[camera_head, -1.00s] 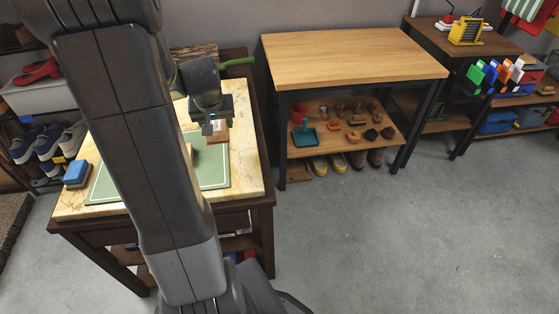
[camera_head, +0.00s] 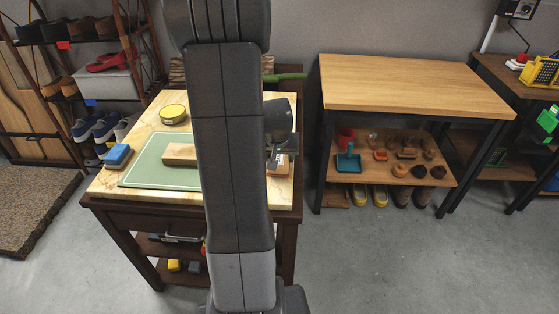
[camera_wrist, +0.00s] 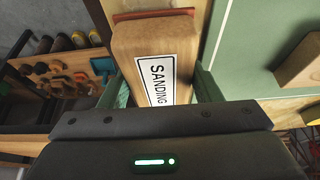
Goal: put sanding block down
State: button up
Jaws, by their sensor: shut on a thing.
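The sanding block (camera_wrist: 150,38) is wooden, with a white label reading "SANDING" and a reddish strip at its far end. My gripper (camera_wrist: 160,92) is shut on it in the wrist view, with a finger on each side. In the head view my gripper (camera_head: 279,161) is at the right end of the worktable (camera_head: 126,186), and the block (camera_head: 281,171) shows partly below it. I cannot tell whether the block touches the tabletop. My arm hides the table's middle.
A green mat (camera_head: 146,174) lies on the worktable with a wooden block (camera_head: 180,154) on it. A blue block (camera_head: 118,156) and a yellow tin (camera_head: 173,113) stand nearby. The wooden bench (camera_head: 415,85) at right has a clear top; small items crowd its lower shelf.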

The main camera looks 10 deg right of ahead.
jog(key=shift+f, duration=0.65)
jog(key=shift+f, duration=0.2)
jog(key=o, duration=0.6)
jog(key=shift+r, duration=0.15)
jog(key=shift+r, duration=0.25)
jog(key=p+v, duration=0.2)
jog(key=v, duration=0.9)
jog(key=shift+s+a+r, duration=0.1)
jog(key=shift+s+r, duration=0.15)
jog(key=shift+r, duration=0.05)
